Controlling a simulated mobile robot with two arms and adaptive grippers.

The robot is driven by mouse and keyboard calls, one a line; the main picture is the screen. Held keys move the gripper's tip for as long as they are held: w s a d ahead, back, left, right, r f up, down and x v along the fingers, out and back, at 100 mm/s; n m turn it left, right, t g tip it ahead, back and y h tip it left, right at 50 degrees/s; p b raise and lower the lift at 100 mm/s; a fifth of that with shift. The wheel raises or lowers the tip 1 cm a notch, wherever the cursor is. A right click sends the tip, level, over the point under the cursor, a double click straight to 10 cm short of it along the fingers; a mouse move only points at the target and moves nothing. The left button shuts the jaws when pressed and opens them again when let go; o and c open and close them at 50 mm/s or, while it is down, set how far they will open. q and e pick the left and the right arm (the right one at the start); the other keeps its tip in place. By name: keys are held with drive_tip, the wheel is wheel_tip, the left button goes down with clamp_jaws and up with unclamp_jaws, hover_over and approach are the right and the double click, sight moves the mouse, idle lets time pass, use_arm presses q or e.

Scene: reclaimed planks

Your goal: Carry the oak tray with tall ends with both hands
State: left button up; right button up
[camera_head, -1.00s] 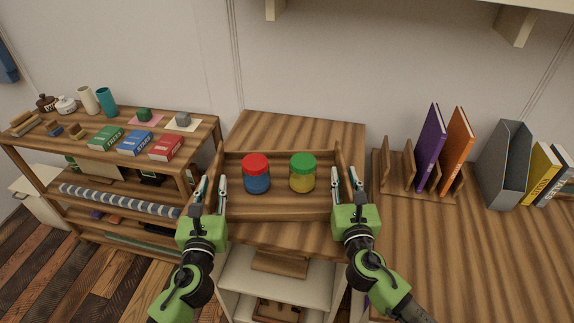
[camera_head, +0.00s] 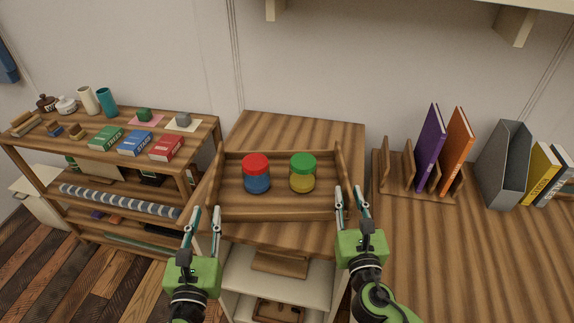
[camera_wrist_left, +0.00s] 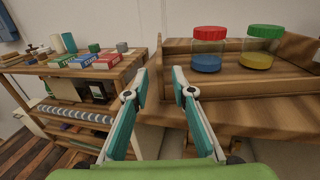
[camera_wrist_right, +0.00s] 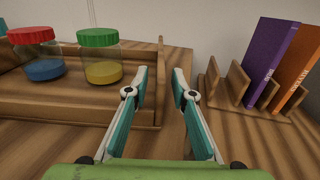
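The oak tray with tall ends (camera_head: 280,213) rests on the wooden top of a middle cabinet, holding two jars. One is a jar with a red lid and blue contents (camera_head: 257,174); the other is a jar with a green lid and yellow contents (camera_head: 302,174). My left gripper (camera_head: 205,212) is open and empty, in front of the tray's left end. My right gripper (camera_head: 350,192) is open and empty, by the tray's front right corner. The wrist views show both pairs of fingers apart with nothing between them; the tray's front wall (camera_wrist_left: 240,86) also shows in the left wrist view.
A shelf (camera_head: 100,165) with boxes, cups and small items stands at left. At right, a wooden rack (camera_head: 420,188) holds a purple book (camera_head: 430,148) and an orange book (camera_head: 456,150), beside a grey file holder (camera_head: 505,165). The cabinet top behind the tray is clear (camera_head: 300,130).

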sight(351, 207)
drive_tip(key=s, duration=0.5)
drive_tip(key=shift+s, duration=0.25)
